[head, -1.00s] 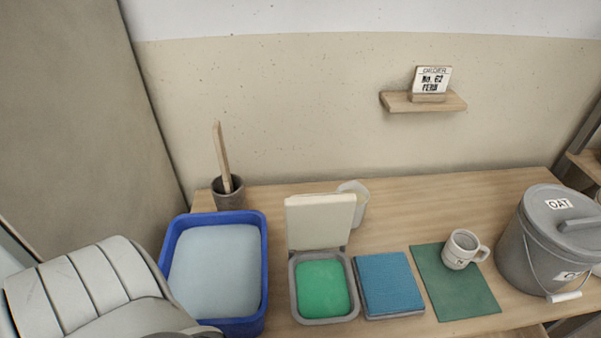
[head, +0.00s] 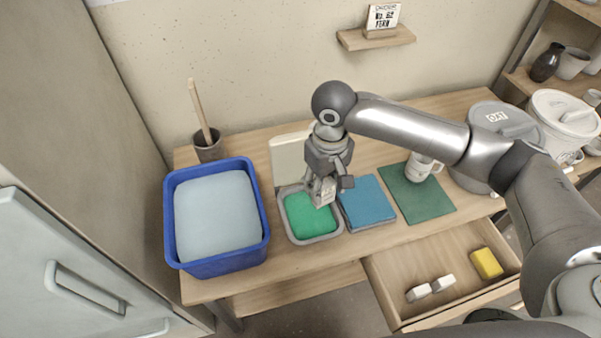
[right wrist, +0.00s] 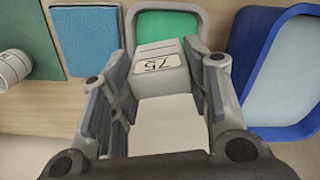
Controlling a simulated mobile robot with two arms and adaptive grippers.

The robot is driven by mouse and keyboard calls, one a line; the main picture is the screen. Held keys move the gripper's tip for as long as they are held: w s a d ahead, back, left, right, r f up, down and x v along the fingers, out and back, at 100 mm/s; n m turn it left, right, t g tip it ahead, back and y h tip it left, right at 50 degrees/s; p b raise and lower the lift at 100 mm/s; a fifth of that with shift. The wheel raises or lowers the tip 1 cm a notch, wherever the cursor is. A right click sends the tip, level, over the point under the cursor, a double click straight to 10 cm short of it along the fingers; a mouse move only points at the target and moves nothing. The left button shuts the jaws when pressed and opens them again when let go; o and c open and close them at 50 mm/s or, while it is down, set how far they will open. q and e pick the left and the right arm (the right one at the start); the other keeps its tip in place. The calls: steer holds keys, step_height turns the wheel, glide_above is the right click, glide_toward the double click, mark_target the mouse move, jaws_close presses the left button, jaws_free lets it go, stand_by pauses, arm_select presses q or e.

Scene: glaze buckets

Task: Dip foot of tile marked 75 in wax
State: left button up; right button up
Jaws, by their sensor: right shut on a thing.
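The tile marked 75 (right wrist: 158,62) is pale, with a label that reads upside down in the right wrist view. My right gripper (head: 322,188) is shut on it, with fingers along both sides. In the head view the tile (head: 325,192) hangs over the open grey tub (head: 313,240) of green wax (head: 305,215). Its lower end is at or just above the green surface; I cannot tell whether it touches. The green also shows beyond the tile in the right wrist view (right wrist: 165,25). My left gripper is not in view.
A blue basin (head: 217,267) stands left of the tub; a blue cloth-like pad (head: 368,203) lies right of it. A mug (head: 418,168) stands on a green mat (head: 425,200). An open drawer (head: 400,270) holds a yellow block and small white pieces. A lidded grey bucket stands further right.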

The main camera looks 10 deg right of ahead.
arm_select(q)
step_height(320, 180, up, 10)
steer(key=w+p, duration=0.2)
steer(key=p, duration=0.6)
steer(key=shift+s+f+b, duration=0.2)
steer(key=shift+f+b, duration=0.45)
steer(key=shift+b, duration=0.05)
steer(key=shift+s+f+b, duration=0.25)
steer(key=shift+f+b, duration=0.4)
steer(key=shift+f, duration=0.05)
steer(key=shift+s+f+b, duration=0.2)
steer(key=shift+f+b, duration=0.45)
steer(key=shift+b, duration=0.05)
arm_select(e)
steer(key=w+f+n, duration=0.2)
steer(key=f+n, duration=0.1)
steer(key=f, duration=0.3)
steer(key=w+a+f+n, duration=0.1)
steer(key=w+f+n, duration=0.2)
steer(key=f, duration=0.3)
steer(key=shift+a, duration=0.25)
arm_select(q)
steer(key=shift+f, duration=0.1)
arm_select(e)
steer(key=shift+f, duration=0.3)
arm_select(q)
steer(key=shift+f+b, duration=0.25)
steer(key=shift+b, duration=0.15)
arm_select(e)
steer(key=shift+f, duration=0.65)
